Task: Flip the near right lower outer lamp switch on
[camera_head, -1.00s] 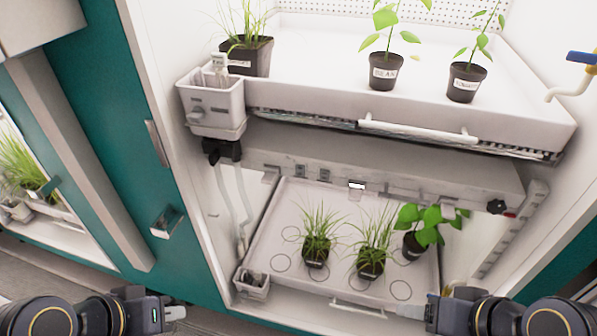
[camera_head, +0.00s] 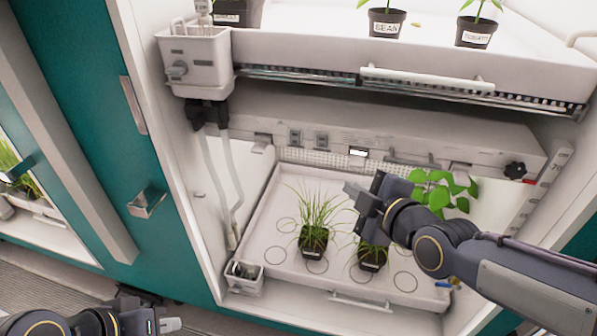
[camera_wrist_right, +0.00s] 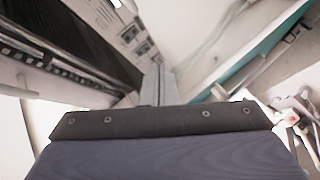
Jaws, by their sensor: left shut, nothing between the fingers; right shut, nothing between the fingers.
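Two small grey switches sit on the front of the white lamp housing (camera_head: 400,150) below the upper shelf: a left switch (camera_head: 295,138) and a right switch (camera_head: 321,142). I cannot tell which way their rockers are set. My right gripper (camera_head: 350,189) is shut and empty, in front of the lower tray, below and to the right of both switches and apart from them. The right wrist view shows its closed fingers (camera_wrist_right: 157,84), with the switch panel (camera_wrist_right: 130,33) beyond them at upper left. My left gripper (camera_head: 171,325) is shut and empty at the lower left, outside the chamber.
The lower tray (camera_head: 262,225) holds grassy pots and a leafy plant, partly hidden by my right arm. The upper tray (camera_head: 330,52) overhangs the housing. A white container (camera_head: 195,65) with hoses hangs at left. A dark knob (camera_head: 515,170) is at the housing's right end.

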